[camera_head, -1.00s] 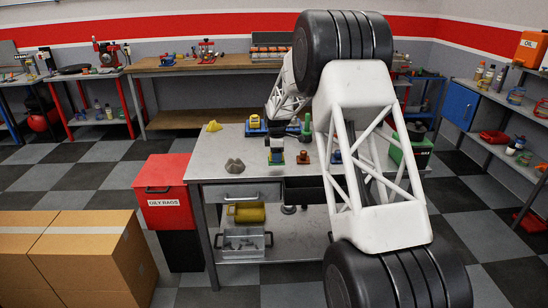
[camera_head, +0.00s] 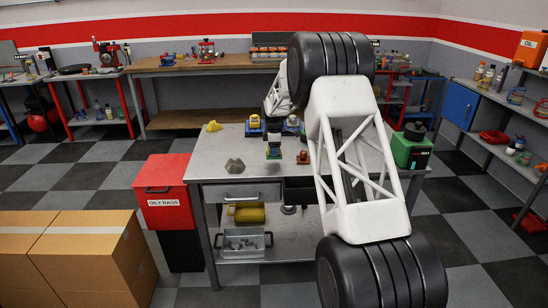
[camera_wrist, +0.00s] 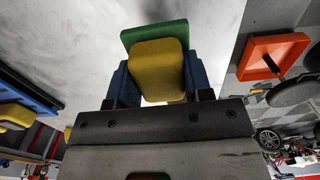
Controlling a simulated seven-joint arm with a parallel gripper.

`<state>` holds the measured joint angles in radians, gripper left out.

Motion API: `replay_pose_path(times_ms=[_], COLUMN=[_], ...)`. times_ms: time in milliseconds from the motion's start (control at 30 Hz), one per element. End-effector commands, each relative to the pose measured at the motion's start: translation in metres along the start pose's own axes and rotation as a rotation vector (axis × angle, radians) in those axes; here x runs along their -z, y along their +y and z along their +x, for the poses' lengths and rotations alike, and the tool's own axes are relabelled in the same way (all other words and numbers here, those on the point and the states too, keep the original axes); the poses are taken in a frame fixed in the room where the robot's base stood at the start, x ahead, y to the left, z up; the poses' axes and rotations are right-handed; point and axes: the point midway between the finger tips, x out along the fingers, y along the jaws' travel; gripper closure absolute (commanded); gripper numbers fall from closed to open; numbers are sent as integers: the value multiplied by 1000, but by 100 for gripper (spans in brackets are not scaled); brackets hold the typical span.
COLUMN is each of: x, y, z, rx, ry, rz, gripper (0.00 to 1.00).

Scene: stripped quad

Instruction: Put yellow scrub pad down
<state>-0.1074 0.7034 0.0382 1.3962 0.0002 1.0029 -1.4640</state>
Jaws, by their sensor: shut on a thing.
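The yellow scrub pad (camera_wrist: 158,70) shows in the wrist view, with a green layer (camera_wrist: 150,33) beyond its yellow block. My gripper (camera_wrist: 156,80) has its blue fingers on the pad's two sides and is shut on it. Grey tabletop lies behind the pad; I cannot tell whether the pad touches it. In the head view, my white arm covers much of the right side of the workbench (camera_head: 215,150). The gripper and pad are small there and hard to make out among the blue, green and yellow items near the bench's middle.
A yellow item (camera_head: 214,126) and a grey lump (camera_head: 235,164) sit on the left of the bench. A blue holder with a yellow item (camera_head: 254,122) stands at the back. A green canister (camera_head: 411,148) stands at the right. The red rag bin (camera_head: 163,190) is beside the bench's left end.

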Motion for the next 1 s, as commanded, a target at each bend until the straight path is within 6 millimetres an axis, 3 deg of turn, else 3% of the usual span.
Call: replay_pose_path(times_ms=[400, 900, 933, 1000], x=[0, 0, 0, 0], y=[0, 0, 0, 0], z=[33, 38, 38, 38], rx=[0, 1, 1, 1], ry=[0, 0, 0, 0], rz=[0, 0, 0, 0], gripper=[73, 73, 49, 39])
